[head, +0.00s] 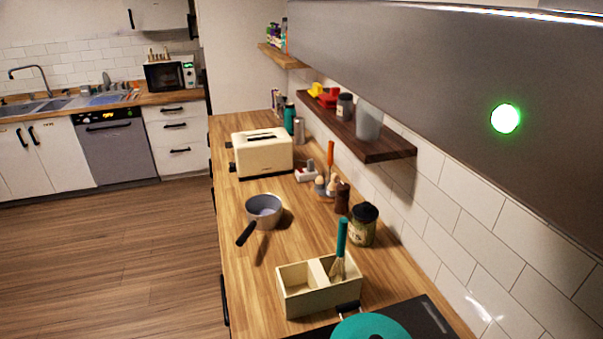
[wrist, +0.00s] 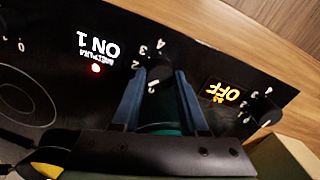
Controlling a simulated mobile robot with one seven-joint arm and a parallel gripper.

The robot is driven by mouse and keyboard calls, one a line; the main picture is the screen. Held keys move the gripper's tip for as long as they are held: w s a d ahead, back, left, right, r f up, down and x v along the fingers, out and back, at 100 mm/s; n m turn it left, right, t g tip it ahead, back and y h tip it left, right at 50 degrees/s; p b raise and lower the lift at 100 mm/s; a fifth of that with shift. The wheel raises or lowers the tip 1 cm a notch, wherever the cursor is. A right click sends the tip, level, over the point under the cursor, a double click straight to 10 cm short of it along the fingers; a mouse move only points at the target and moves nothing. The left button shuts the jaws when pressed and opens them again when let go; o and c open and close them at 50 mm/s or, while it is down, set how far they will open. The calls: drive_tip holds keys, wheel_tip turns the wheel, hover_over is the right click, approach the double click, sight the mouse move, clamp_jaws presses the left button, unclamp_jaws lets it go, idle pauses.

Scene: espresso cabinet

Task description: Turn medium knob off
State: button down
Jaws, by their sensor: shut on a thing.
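In the wrist view, a black knob (wrist: 157,78) stands on the dark control panel (wrist: 60,15), with the digits 2, 3 and 4 around it. My gripper (wrist: 160,92) is shut on this knob, one blue finger on each side. Left of it glow a white "ON 1" (wrist: 97,46) and a red light (wrist: 96,68). The small print is too blurred to read surely. In the head view, the black cooktop (head: 432,317) shows at the bottom; its knobs and my gripper are out of sight.
A teal round lid or pan (head: 370,328) lies on the cooktop. A cream divided box (head: 305,300) with a whisk (head: 339,255), a grey saucepan (head: 263,212), a jar (head: 363,225) and a toaster (head: 262,153) stand on the counter. A hood (head: 430,80) hangs above.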

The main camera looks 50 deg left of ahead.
drive_tip(key=n+p, duration=0.2)
drive_tip(key=n, duration=0.1)
drive_tip(key=shift+r+n, duration=0.1)
drive_tip(key=shift+n, duration=0.2)
drive_tip(key=n+p, duration=0.1)
drive_tip(key=n, duration=0.3)
drive_tip(key=shift+n, duration=0.3)
idle(0.4)
drive_tip(key=shift+c, duration=2.2)
unclamp_jaws()
wheel_tip(320, 180, up, 13)
drive_tip(key=b, duration=0.1)
